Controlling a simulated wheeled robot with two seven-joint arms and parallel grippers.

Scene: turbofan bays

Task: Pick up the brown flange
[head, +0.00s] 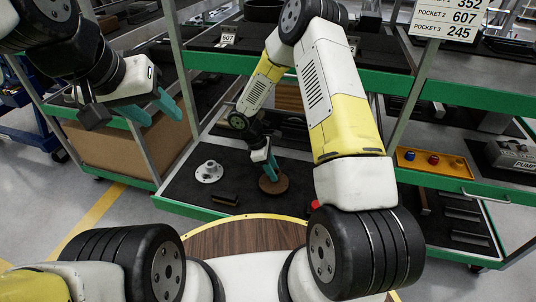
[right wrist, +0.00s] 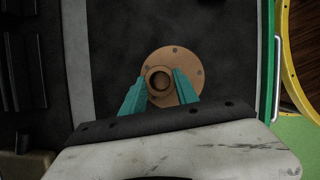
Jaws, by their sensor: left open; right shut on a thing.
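The brown flange (head: 274,184) is a round disc with a raised hub, on the dark lower shelf (head: 178,187) in the head view. In the right wrist view the flange (right wrist: 188,68) shows its bolt holes and open hub from above. My right gripper (head: 268,170) reaches down to it, and its teal fingers (right wrist: 160,88) are shut on the hub, one on each side. I cannot tell whether the flange is clear of the shelf. My left gripper (head: 155,108) is open and empty, up at the left, apart from the shelf.
A light grey flange (head: 209,171) stands left of the brown one, with a small dark brown block (head: 225,199) in front of it. Green shelf edges (head: 187,208) border the bay.

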